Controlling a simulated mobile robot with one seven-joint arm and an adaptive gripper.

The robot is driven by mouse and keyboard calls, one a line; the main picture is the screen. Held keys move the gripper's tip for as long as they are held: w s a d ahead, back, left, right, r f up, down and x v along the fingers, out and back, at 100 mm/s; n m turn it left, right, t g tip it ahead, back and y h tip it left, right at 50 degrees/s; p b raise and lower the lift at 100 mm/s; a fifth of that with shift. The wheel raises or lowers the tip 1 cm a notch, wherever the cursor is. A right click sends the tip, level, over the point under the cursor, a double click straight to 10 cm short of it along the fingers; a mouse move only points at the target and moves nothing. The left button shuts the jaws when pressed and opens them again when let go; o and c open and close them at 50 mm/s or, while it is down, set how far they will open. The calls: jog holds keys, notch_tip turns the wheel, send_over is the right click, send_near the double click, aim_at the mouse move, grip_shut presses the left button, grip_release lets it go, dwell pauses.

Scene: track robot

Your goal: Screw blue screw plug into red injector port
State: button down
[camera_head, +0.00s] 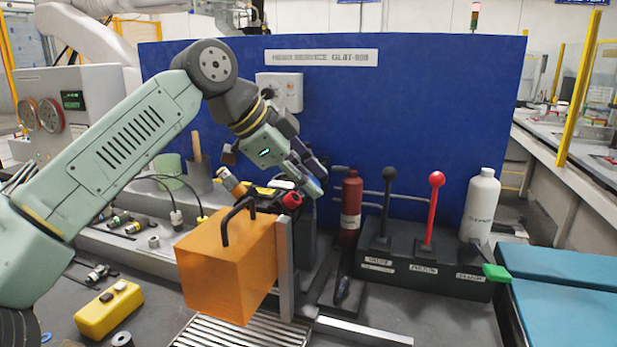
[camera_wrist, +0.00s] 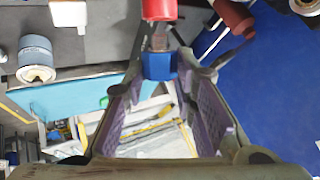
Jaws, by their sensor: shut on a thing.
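The blue screw plug (camera_wrist: 159,67) is between my gripper's fingertips (camera_wrist: 160,80) in the wrist view, gripped. Its grey metal shank (camera_wrist: 158,40) points at the red injector port (camera_wrist: 158,9) and reaches its near end; I cannot tell whether it has entered the port. In the head view, my gripper (camera_head: 313,178) is above and right of the red port (camera_head: 291,200), with the blue plug (camera_head: 314,188) partly hidden by the fingers. The port sits beside the top of an orange block (camera_head: 225,270).
A black bent pipe (camera_head: 226,228) rises from the orange block. Right of it stand a dark red bottle (camera_head: 351,205), a black lever (camera_head: 387,190), a red lever (camera_head: 433,205) and a white bottle (camera_head: 481,205). A blue panel (camera_head: 430,110) stands close behind my gripper.

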jog(key=shift+w+a+f, duration=0.25)
jog(key=shift+a+f, duration=0.5)
jog(key=shift+f, duration=0.05)
dwell(0.5)
jog(key=c, duration=1.2)
grip_release()
jog(key=v, duration=1.2)
jog(key=shift+c, duration=0.2)
